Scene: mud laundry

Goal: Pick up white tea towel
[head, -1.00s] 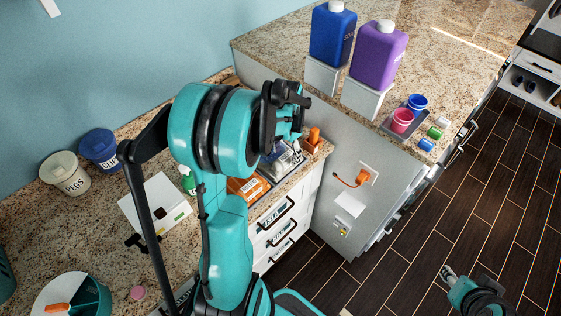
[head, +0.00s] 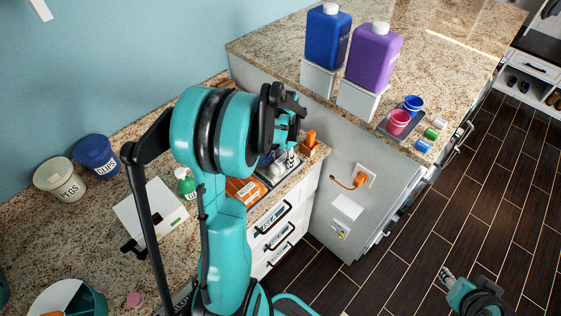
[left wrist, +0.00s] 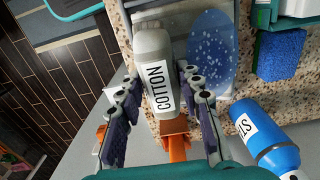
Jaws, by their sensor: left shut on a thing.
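I cannot make out a white tea towel for certain in either view. My left gripper (head: 290,112) is over the drawer-side end of the counter in the head view. In the left wrist view, its fingers (left wrist: 160,108) lie along both sides of a pale grey bottle labelled COTTON (left wrist: 152,48), and it appears shut on this bottle.
A blue oval (left wrist: 212,50), a blue sponge (left wrist: 284,56) and a blue bottle (left wrist: 265,140) are near my left gripper. A PEGS bucket (head: 58,181) stands at left. The floor at right is clear.

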